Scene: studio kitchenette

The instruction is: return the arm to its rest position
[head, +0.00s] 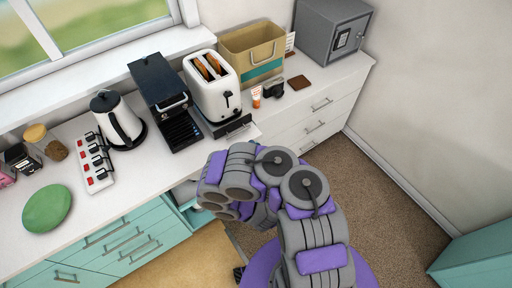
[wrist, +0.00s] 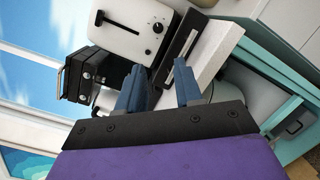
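My arm, purple and grey, rises at the lower middle of the head view and bends in front of the counter; its gripper end is hidden there. In the wrist view my gripper (wrist: 160,75) shows two blue fingers standing apart with nothing held between them. Beyond the fingers is the white toaster (wrist: 128,30). The same toaster (head: 214,95) stands on the counter in the head view, with two slices of bread in its slots.
The white counter (head: 80,225) also bears a black coffee machine (head: 162,90), a kettle (head: 119,122), a power strip (head: 96,160), a green round object (head: 47,208), a bin (head: 252,52) and a safe (head: 333,30). An open teal compartment (wrist: 262,95) lies right of my gripper. Carpet (head: 375,190) is clear on the right.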

